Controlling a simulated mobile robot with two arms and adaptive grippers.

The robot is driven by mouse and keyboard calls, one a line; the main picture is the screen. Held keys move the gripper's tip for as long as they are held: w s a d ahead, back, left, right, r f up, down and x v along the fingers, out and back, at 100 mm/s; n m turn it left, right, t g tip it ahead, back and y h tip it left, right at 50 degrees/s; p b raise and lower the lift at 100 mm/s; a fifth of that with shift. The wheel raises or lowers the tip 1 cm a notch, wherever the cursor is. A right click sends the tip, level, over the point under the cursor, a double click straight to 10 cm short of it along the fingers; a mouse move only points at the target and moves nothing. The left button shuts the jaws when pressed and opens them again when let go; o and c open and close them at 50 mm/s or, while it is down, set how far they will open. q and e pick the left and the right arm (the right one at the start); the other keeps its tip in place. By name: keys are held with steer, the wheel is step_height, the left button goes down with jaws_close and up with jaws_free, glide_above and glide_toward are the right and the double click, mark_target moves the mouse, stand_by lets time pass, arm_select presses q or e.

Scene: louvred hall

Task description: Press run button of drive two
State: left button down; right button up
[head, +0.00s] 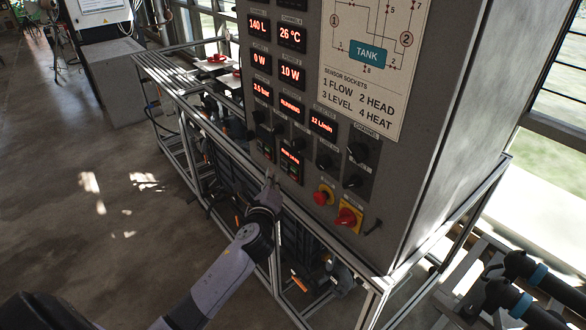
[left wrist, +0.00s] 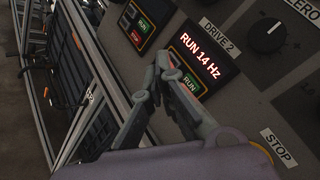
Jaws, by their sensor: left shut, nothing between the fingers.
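The drive two unit (head: 291,159) is a small dark panel low on the grey control cabinet (head: 440,110). In the left wrist view its display (left wrist: 199,54) glows red and reads "RUN 14 Hz", under the label "DRIVE 2". Its green run button (left wrist: 191,84) shows just right of my left fingertips, and the rest of its button row is hidden behind the fingers. My left gripper (left wrist: 163,62) is shut and empty, its tips at the lower left of the display. I cannot tell whether they touch the panel. In the head view my left gripper (head: 270,181) is below the unit. My right gripper is not in view.
Left of drive two is another drive with a green run button (left wrist: 146,25) and a red stop button (left wrist: 136,38). A black knob (left wrist: 267,34) is to the right. A red emergency button (head: 322,197) and a red-yellow switch (head: 346,217) sit lower right. A metal frame (head: 300,225) runs below.

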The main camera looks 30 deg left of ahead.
arm_select(q)
steer(key=shift+s+a, duration=0.2)
steer(key=shift+s, duration=0.3)
steer(key=shift+s+a, duration=0.2)
steer(key=shift+s, duration=0.25)
steer(key=shift+f, duration=0.1)
steer(key=s+d+f+n+g+h+b, duration=0.1)
steer(key=s+d+f+n+g, duration=0.3)
steer(key=f, duration=0.9)
steer(key=s+f+n+g+h, duration=0.15)
steer(key=s+f, duration=0.45)
steer(key=f, duration=0.7)
steer(key=s+d+f+n+g+h+b, duration=0.1)
steer(key=s+d+f+n+g+h, duration=0.3)
steer(key=f, duration=0.9)
steer(key=s+d+f+n+g, duration=0.1)
steer(key=s+f, duration=0.5)
steer(key=s, duration=0.6)
steer(key=s+d+f+n+g+b, duration=0.1)
steer(key=s+f+n, duration=0.4)
steer(key=s, duration=0.7)
steer(key=s+d+f+n+g+b, duration=0.1)
steer(key=s+d+f+n+g, duration=0.2)
steer(key=s+f, duration=0.6)
steer(key=s+d, duration=0.2)
steer(key=s, duration=0.1)
steer(key=shift+s+n, duration=0.3)
steer(key=shift+n, duration=0.05)
